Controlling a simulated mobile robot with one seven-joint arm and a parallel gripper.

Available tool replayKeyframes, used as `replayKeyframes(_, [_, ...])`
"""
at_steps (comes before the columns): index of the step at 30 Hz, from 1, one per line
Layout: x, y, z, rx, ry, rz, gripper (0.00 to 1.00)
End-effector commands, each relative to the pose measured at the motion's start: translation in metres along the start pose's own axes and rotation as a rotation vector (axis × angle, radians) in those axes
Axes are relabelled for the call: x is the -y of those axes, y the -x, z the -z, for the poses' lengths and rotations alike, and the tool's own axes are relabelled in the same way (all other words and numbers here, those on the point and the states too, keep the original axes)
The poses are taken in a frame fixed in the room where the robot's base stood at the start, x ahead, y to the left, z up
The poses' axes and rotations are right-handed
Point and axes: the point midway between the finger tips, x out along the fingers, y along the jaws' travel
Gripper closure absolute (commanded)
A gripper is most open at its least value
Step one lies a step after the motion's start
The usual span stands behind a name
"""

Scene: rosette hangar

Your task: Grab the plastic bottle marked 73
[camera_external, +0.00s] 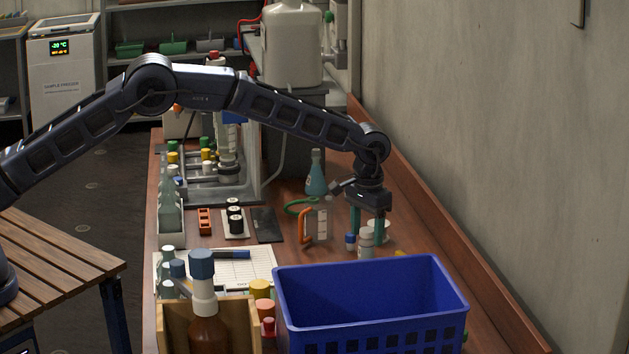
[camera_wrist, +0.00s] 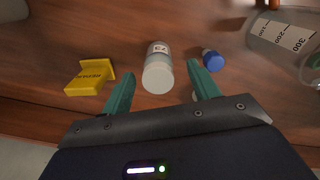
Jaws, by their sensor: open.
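The plastic bottle marked 73 (camera_wrist: 158,70) is small and whitish with a pale cap, and its label faces the wrist camera. In the external view the bottle (camera_external: 366,245) stands on the bench just behind the blue basket. My gripper (camera_external: 367,233) is open, pointing down over it. In the wrist view the gripper (camera_wrist: 161,70) has one teal finger on each side of the bottle, with gaps showing on both sides. I cannot tell the exact height of the fingertips against it.
A graduated beaker (camera_wrist: 285,35) is at upper right. The blue basket (camera_external: 370,285) stands in front, and the wall (camera_external: 480,150) runs along the right.

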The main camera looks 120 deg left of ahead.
Motion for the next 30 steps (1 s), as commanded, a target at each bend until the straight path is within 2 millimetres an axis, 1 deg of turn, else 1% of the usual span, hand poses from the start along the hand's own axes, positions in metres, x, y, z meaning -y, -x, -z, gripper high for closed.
replayKeyframes(7, [0.0, -0.017, -0.001, 0.001, 0.0, 0.001, 0.39])
replayKeyframes(15, [-0.001, -0.052, -0.001, 0.002, 0.001, 0.0, 0.39])
replayKeyframes(18, [-0.002, -0.057, -0.001, 0.0, 0.0, 0.0, 0.39])
replayKeyframes(23, [-0.002, -0.057, -0.001, -0.001, 0.0, 0.0, 0.39])
replayKeyframes(24, [-0.002, -0.057, -0.001, -0.001, 0.0, 0.0, 0.41])
replayKeyframes(29, [-0.002, -0.057, -0.001, -0.001, 0.0, 0.0, 0.73])
replayKeyframes(30, [-0.002, -0.057, -0.001, -0.001, 0.0, 0.0, 0.81])
